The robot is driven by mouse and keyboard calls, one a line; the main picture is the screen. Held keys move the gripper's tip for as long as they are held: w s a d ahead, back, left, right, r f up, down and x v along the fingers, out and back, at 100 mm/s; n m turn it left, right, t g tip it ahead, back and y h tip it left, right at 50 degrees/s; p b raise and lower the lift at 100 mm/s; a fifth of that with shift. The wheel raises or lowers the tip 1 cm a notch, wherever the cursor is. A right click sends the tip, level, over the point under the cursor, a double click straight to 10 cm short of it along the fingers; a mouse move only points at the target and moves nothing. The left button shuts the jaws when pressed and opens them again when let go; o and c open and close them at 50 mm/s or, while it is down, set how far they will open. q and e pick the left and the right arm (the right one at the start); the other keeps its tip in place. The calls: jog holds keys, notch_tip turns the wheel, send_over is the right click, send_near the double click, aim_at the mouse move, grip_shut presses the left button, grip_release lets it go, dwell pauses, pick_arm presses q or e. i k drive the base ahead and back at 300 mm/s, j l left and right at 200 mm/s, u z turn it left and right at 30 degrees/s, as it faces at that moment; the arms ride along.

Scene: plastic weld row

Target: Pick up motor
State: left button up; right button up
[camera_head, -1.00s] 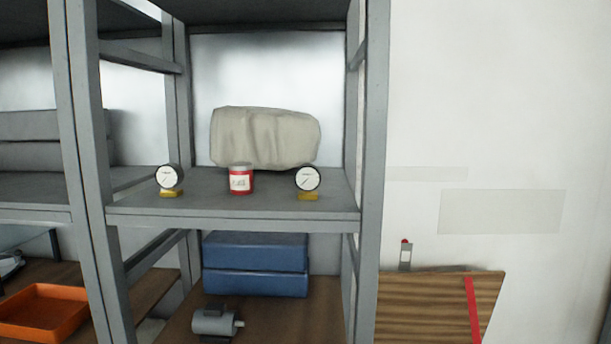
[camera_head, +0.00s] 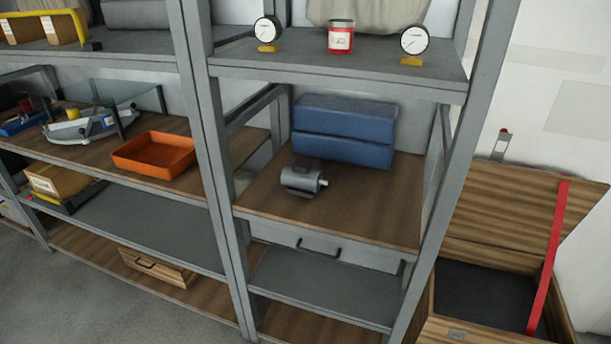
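The motor (camera_head: 302,178) is a small grey cylinder with a short shaft pointing right. It lies on the brown wooden shelf board (camera_head: 380,216) of the right-hand rack, in front of two stacked blue boxes (camera_head: 344,131). Its left side stands a little clear of the rack's upright post. Neither of my grippers shows in the head view.
Above the motor is a grey shelf (camera_head: 350,73) with two gauges and a red can (camera_head: 340,37). Grey uprights (camera_head: 219,170) frame the bay. An orange tray (camera_head: 154,154) is on the left rack. An open wooden chest (camera_head: 495,297) stands at right.

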aim_at(300, 179)
jog(key=i+l, duration=0.4)
jog(key=i+l+u, duration=0.1)
jog(key=i+l, duration=0.25)
jog(key=l, duration=0.2)
jog(key=i+l, duration=0.4)
jog(key=l+u, duration=0.05)
jog(key=l, duration=0.05)
